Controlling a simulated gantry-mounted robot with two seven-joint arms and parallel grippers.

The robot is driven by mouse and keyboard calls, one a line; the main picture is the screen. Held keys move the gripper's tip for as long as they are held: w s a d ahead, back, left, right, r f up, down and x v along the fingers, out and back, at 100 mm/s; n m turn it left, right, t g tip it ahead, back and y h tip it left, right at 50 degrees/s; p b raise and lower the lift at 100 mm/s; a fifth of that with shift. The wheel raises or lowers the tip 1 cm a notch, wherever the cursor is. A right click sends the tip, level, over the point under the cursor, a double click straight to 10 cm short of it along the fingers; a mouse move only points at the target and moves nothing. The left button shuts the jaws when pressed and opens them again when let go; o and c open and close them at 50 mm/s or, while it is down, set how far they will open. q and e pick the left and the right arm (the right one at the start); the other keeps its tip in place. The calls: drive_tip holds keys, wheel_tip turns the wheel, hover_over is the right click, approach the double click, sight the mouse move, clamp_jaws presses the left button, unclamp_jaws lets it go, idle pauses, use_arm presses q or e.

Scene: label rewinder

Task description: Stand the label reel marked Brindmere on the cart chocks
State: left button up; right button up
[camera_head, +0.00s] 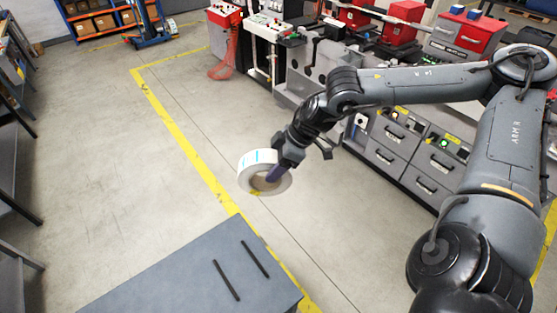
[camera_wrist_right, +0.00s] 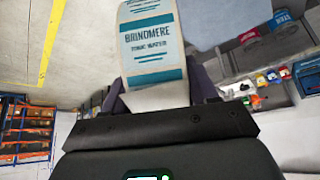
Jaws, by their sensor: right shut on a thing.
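The label reel marked Brindmere (camera_head: 259,158) is a white roll with a blue-green band and a hollow core. My right gripper (camera_head: 275,173) is shut on the reel's wall and holds it in the air beyond the cart. In the right wrist view the reel (camera_wrist_right: 152,45) shows a teal label reading "BRINDMERE TONIC WATER" between the fingers of the right gripper (camera_wrist_right: 157,95). The cart (camera_head: 165,275) has a flat grey top at the bottom of the head view. Two dark parallel chocks (camera_head: 227,281) lie on it, bare. My left gripper is not in view.
The label rewinder machine (camera_head: 400,150) with grey drawers and red units stands along the right. Yellow lines (camera_head: 180,130) mark the open floor. Dark shelving (camera_head: 15,170) stands at the left edge. A rack with boxes (camera_head: 100,18) and a blue lift truck (camera_head: 150,30) are at the back.

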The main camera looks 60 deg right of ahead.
sight(262, 185)
drive_tip(key=shift+n+y, duration=0.4)
drive_tip(key=shift+n, duration=0.3)
drive_tip(key=shift+b+x, duration=0.4)
drive_tip(key=shift+x, duration=2.15)
drive_tip(key=shift+n+g+y, duration=0.3)
drive_tip(key=shift+n+g, duration=0.1)
drive_tip(key=shift+n, duration=0.3)
drive_tip(key=shift+s+d+f+b+x, duration=0.1)
drive_tip(key=shift+s+b+x, duration=0.05)
drive_tip(key=shift+x, duration=0.75)
drive_tip(key=shift+s+d+f+b+x, duration=0.1)
drive_tip(key=shift+f+x, duration=0.05)
drive_tip(key=shift+x, duration=0.8)
drive_tip(key=shift+s+d+f+b+x, duration=0.1)
drive_tip(key=shift+s+d+b+x, duration=0.05)
drive_tip(key=shift+x, duration=0.75)
drive_tip(key=a+f+n+b, duration=0.1)
drive_tip(key=a+f+b, duration=0.2)
drive_tip(key=f, duration=0.6)
drive_tip(key=w+a+f+n+g+y+b, duration=0.1)
drive_tip(key=a+f+b, duration=0.2)
drive_tip(key=f, duration=0.6)
drive_tip(key=w+a+f+n+y+b, duration=0.1)
drive_tip(key=a+f+b, duration=0.3)
drive_tip(key=f, duration=0.4)
drive_tip(key=shift+f+n+g+b, duration=0.4)
drive_tip(key=shift+n+b, duration=0.2)
drive_tip(key=shift+b, duration=0.15)
